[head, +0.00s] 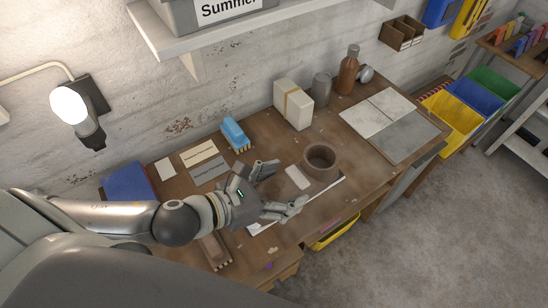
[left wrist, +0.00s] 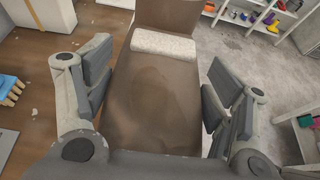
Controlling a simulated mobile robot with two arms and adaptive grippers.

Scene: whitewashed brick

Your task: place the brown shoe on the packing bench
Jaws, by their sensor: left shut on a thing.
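The brown shoe (head: 319,173) has a round open collar, a white band across its top and a thin white sole. In the head view it is over the front middle of the wooden packing bench (head: 352,162), sole down. My left gripper (head: 282,188) is shut on it, with a finger on either side of the shoe. In the left wrist view, the shoe (left wrist: 150,100) fills the space between the fingers (left wrist: 158,92), its collar at the far end. I cannot tell whether the sole touches the bench top. My right gripper is not in view.
On the bench, a blue brush (head: 234,133), a white box (head: 293,104), a grey can (head: 321,88) and a brown bottle (head: 348,70) stand toward the wall. Grey and pale tiles (head: 405,135) lie at the right. A shelf (head: 215,33) overhangs the back.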

